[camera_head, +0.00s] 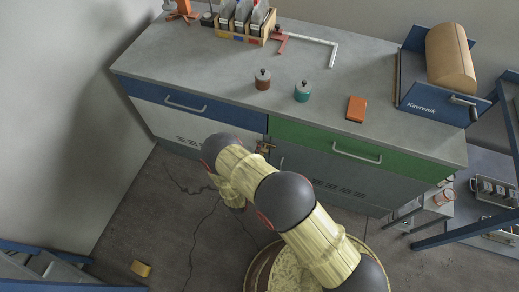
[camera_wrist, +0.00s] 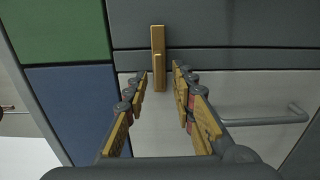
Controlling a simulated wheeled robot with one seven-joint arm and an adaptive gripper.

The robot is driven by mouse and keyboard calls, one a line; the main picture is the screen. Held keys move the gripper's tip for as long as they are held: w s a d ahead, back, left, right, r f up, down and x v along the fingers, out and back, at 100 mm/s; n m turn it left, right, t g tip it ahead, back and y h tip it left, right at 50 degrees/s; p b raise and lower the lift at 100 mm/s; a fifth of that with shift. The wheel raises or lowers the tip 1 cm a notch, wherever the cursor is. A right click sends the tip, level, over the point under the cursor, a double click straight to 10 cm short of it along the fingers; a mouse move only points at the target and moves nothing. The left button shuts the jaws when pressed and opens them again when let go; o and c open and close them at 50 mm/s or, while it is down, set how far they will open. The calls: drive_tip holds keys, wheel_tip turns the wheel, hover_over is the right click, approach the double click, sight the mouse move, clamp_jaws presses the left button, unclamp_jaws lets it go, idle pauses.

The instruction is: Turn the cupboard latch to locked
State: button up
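The cupboard latch (camera_wrist: 158,62) is a small brass bar on the cupboard front, upright in the wrist view. It reaches from the dark grey door (camera_wrist: 230,33) toward the light door (camera_wrist: 240,88). My gripper (camera_wrist: 158,77) is open, with one finger on each side of the latch's lower end. A gap shows on both sides, and I cannot tell whether either finger touches it. In the head view a small brass-coloured part (camera_head: 265,147) shows beside my arm at the seam between the doors; my arm hides most of the gripper there.
A bar handle (camera_wrist: 270,118) stands out from the light door, right of my gripper in the wrist view. Blue (camera_head: 195,104) and green (camera_head: 350,152) drawers sit above the doors.

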drive_tip(key=v, duration=1.1)
drive_tip(key=shift+s, duration=0.4)
drive_tip(key=shift+a, duration=0.15)
